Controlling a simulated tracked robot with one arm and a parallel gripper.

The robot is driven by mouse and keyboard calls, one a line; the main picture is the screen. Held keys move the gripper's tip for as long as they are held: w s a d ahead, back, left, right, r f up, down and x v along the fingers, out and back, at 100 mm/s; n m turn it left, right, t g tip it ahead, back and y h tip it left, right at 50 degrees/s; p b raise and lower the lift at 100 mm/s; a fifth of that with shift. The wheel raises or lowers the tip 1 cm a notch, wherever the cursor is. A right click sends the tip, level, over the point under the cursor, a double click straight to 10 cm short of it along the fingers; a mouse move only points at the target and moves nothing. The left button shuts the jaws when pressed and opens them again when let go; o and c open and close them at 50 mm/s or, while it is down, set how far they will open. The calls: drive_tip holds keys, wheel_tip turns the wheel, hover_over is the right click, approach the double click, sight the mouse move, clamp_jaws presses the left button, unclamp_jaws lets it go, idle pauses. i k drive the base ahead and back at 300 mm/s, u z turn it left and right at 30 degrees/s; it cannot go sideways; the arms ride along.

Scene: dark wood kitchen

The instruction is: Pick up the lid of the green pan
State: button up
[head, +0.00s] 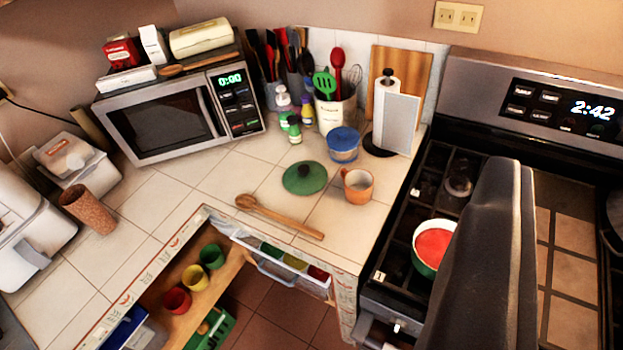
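The green lid (290,184) lies flat on the white tiled counter, with a dark round knob on top. The green pan (421,266) stands on the stove at right, with a pale rim and red inside; its right side is partly hidden. My gripper (503,168) shows as a dark grey shape rising from the bottom edge over the stove. It is to the right of the lid and apart from it in the picture. Its fingers cannot be made out, so whether it is open or shut is unclear.
An orange mug (358,188), a blue-lidded container (343,146) and a wooden spoon (282,217) lie around the lid. A paper towel roll (385,112) and utensil holder (335,112) stand behind. An open drawer (280,272) is in front. The tiles left of the lid are clear.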

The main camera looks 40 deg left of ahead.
sight(305, 177)
drive_tip(key=z, duration=0.05)
drive_tip(key=k, duration=0.55)
drive_tip(key=u, duration=0.75)
drive_tip(key=i, duration=0.85)
drive_tip(key=u, duration=0.55)
drive_tip(key=i, duration=0.65)
drive_tip(key=z, duration=0.1)
